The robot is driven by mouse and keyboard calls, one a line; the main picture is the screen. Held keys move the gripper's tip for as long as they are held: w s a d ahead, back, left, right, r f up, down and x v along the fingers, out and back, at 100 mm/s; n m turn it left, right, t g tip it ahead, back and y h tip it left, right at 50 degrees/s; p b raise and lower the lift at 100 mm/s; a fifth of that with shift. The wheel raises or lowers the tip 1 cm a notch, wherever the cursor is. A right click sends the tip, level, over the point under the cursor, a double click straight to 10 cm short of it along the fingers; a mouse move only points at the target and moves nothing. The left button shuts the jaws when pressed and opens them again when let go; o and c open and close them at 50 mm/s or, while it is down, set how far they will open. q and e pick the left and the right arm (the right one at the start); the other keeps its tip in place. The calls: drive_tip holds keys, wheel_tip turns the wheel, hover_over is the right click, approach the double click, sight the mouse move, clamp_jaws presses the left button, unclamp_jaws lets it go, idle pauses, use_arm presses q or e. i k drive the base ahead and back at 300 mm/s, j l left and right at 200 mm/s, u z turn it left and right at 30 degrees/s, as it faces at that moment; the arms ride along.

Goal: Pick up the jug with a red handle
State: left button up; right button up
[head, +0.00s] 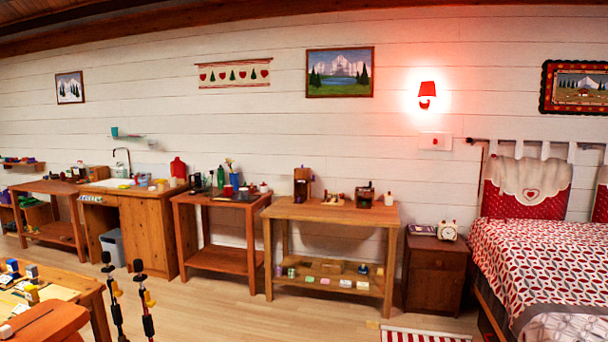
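I cannot pick out a jug with a red handle for certain at this distance. Small red and white items (264,187) stand at the right end of the middle wooden table (220,199), too small to identify. A small white-topped item (388,199) stands at the right end of the larger wooden table (330,213); its shape is unclear. Neither of my grippers shows in the head view.
A sink counter (150,193) and another table (45,187) stand left along the wall. A nightstand (435,270) and bed (545,265) are at right. Two black upright poles (112,290) (147,312) and a cluttered workbench (85,283) are lower left. Middle floor is clear.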

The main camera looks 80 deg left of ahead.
sight(142, 180)
drive_tip(key=u, duration=3.8)
